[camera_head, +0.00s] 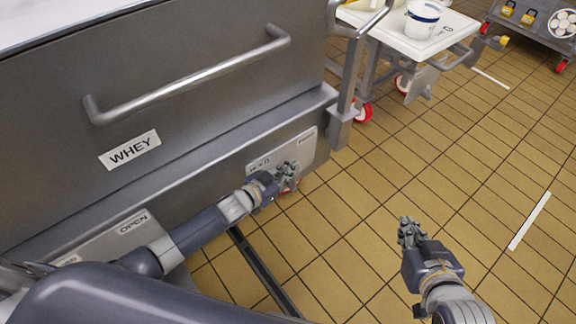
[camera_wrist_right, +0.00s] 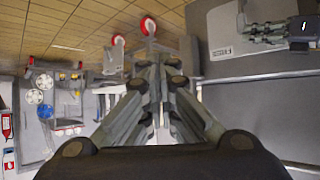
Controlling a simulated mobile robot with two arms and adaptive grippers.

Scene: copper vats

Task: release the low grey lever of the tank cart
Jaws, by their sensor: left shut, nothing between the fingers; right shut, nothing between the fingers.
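The tank cart (camera_head: 190,45) is a big grey steel body with a WHEY label and a long bar handle. A pale plate (camera_head: 308,150) with small lettering sits low on its side, near the right corner. My left gripper (camera_head: 287,177) is shut and empty right in front of this plate, covering part of it. I cannot make out the low grey lever; it may be hidden behind that gripper. In the right wrist view the plate (camera_wrist_right: 222,50) and left gripper (camera_wrist_right: 280,30) also show. My right gripper (camera_head: 409,231) is shut and empty over the floor, apart from the cart.
Another plate (camera_head: 120,232) marked OPEN is low on the cart at left. A dark bar (camera_head: 262,270) runs low above the floor. A white-topped trolley (camera_head: 405,42) with a bucket (camera_head: 423,18) stands behind.

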